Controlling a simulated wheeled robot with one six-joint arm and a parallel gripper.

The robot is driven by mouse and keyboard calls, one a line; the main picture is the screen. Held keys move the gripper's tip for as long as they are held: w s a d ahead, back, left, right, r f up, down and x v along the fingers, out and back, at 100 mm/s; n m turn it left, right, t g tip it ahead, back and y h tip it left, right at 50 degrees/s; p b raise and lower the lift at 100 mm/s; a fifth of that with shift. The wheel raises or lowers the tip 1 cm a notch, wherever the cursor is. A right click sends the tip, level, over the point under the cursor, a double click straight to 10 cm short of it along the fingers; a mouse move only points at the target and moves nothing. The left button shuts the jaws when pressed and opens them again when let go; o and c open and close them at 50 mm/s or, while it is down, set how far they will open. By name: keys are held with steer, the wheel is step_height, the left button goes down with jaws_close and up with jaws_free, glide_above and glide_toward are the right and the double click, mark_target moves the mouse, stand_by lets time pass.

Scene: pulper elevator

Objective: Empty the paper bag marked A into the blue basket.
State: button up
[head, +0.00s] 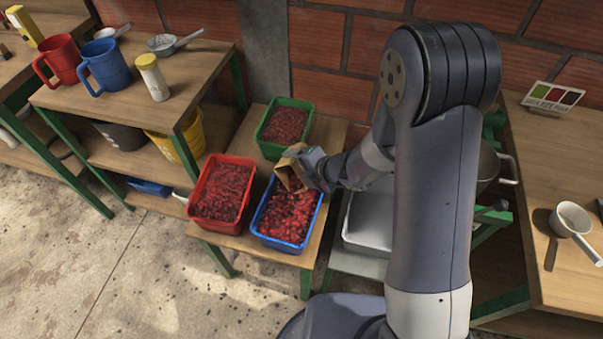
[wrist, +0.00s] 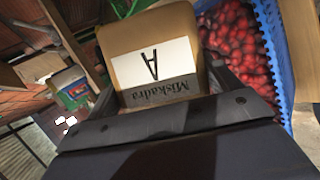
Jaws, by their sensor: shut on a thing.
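The brown paper bag (head: 288,172) is held tilted over the back part of the blue basket (head: 268,240). In the wrist view the bag (wrist: 130,38) shows its label with the letter A, upside down. My gripper (head: 312,165) is shut on the bag; its two fingers (wrist: 160,90) sit on either side of it. The blue basket is filled with red coffee cherries (head: 290,212), and it also shows in the wrist view (wrist: 282,60). The bag's mouth and inside are hidden, so I cannot tell what is left in it.
A red basket (head: 197,221) and a green basket (head: 267,150), both with dark red cherries, stand beside the blue one on the low wooden table. A grey tray (head: 365,225) is to the right. Mugs (head: 103,66) and scoops stand on the left table.

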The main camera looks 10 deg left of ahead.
steer(key=shift+s+a+f+n+t+b, duration=0.15)
steer(key=shift+s+n+t+b, duration=0.3)
steer(key=shift+b, duration=2.2)
steer(key=shift+s+d+f+n+t+b, duration=0.15)
steer(key=shift+t+b, duration=0.45)
steer(key=shift+b, duration=2)
steer(key=shift+s+a+f+n+t+b, duration=0.2)
steer(key=shift+n+t+b, duration=0.3)
steer(key=shift+b, duration=2.15)
steer(key=s+n+t+b, duration=0.1)
steer(key=b, duration=0.6)
steer(key=s+r+t+b, duration=0.1)
steer(key=t+b, duration=0.1)
steer(key=b, duration=0.6)
steer(key=shift+s+a+n, duration=0.15)
steer(key=shift+a+n, duration=0.05)
steer(key=shift+n, duration=0.2)
steer(key=shift+r+t+b, duration=0.15)
steer(key=shift+t+b, duration=0.1)
steer(key=shift+b, duration=0.1)
